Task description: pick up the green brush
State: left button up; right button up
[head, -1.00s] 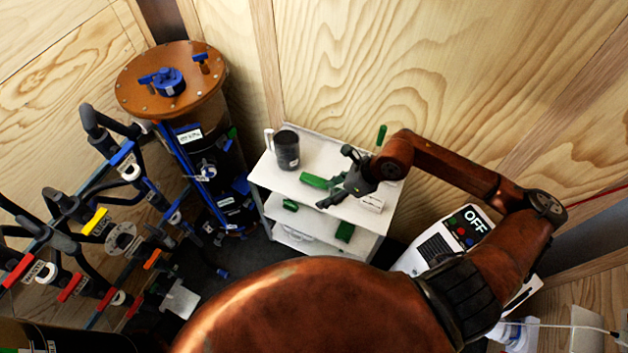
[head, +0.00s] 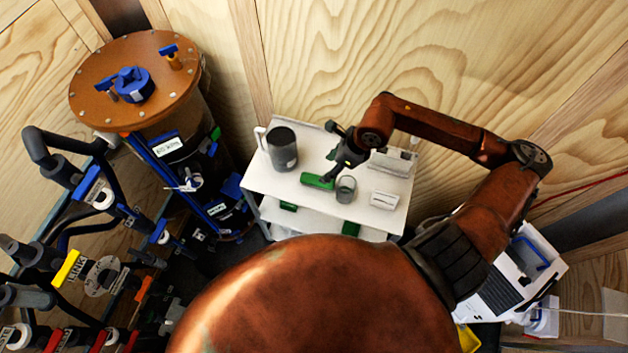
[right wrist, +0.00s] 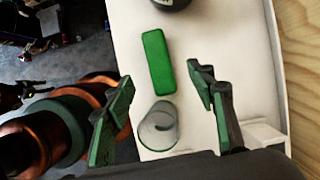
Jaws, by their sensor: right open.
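The green brush (head: 317,181) lies flat on the top shelf of a small white cart (head: 268,186). It shows as a green block in the right wrist view (right wrist: 158,62). My right gripper (head: 337,168) hangs above the shelf close to the brush. Its jaws are apart, with green pads facing inward (right wrist: 162,98), and nothing is held. In the right wrist view the brush lies ahead of the fingertips, roughly between their lines. My left gripper is not in view.
A clear glass (head: 346,190) stands beside the brush, near my right gripper. A dark mug (head: 282,150) stands to the left on the shelf. A white block (head: 384,201) lies to the right. The wooden wall rises behind the cart.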

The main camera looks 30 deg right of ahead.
aim_at(318, 182)
notch_tip(318, 182, down, 3)
jog(key=shift+r+b, duration=0.1)
jog(key=shift+b, duration=0.75)
jog(key=shift+f, duration=0.35)
jog(key=shift+x, duration=1.15)
jog(key=shift+w+a+f+b, duration=0.15)
jog(key=shift+a+f+b, duration=0.1)
jog(key=shift+f+b, duration=0.05)
jog(key=x, duration=0.3)
jog(key=shift+w+a+f, duration=0.1)
jog(key=shift+a+f, duration=0.1)
jog(key=shift+a, duration=0.1)
jog(key=shift+w+f, duration=0.15)
jog(key=shift+f, duration=0.25)
pick_arm(q)
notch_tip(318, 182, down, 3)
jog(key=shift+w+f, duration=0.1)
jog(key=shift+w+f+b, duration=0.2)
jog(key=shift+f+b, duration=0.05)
jog(key=shift+b, duration=0.15)
pick_arm(e)
jog(key=shift+f, duration=0.25)
